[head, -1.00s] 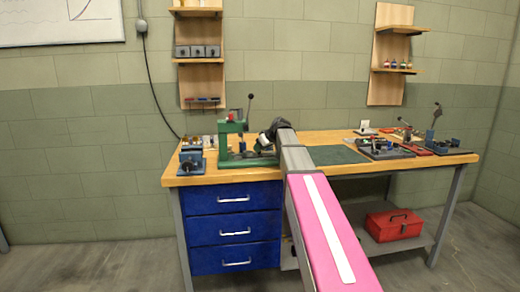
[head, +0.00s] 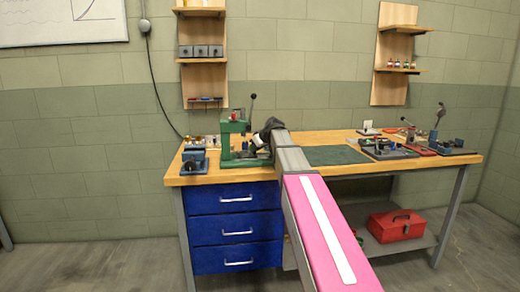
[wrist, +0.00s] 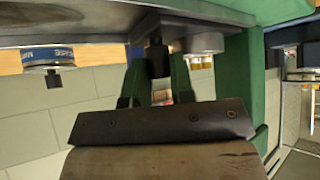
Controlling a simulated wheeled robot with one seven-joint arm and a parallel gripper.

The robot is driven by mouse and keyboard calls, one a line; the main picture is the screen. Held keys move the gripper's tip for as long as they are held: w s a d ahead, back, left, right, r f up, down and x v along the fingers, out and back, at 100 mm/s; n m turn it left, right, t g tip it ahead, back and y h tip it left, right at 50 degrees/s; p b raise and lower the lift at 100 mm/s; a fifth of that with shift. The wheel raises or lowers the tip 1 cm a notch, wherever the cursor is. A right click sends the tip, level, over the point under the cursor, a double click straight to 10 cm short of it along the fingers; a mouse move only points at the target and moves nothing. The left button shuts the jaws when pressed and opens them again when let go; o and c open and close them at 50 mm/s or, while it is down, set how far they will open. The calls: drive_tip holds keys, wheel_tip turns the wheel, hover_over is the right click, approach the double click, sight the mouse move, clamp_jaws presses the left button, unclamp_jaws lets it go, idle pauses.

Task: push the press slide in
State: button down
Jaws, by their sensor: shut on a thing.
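The green press (head: 226,150) stands on the left part of the bench, with its black-knobbed lever upright. My gripper (head: 258,142) is at its right side, partly hidden by its own wrist. In the wrist view, the two fingers (wrist: 157,78) reach into the press and close around a dark, short post, which I take to be part of the press slide (wrist: 158,57). A grey plate (wrist: 90,18) of the press lies across the top of that view, and a green upright (wrist: 247,90) stands on the right. How far the slide is in cannot be told.
A blue vice (head: 194,160) is on the bench's left end. A dark green mat (head: 337,155) lies right of my arm, with several fixtures and levers beyond it. A round blue-banded part (wrist: 54,56) shows at left in the wrist view. Shelves hang on the wall behind.

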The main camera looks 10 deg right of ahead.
drive_tip(key=shift+a, duration=0.2)
drive_tip(key=c, duration=1.3)
unclamp_jaws()
drive_tip(key=shift+a, duration=0.1)
drive_tip(key=shift+o, duration=0.2)
drive_tip(key=v, duration=1.1)
drive_tip(key=shift+f, duration=0.1)
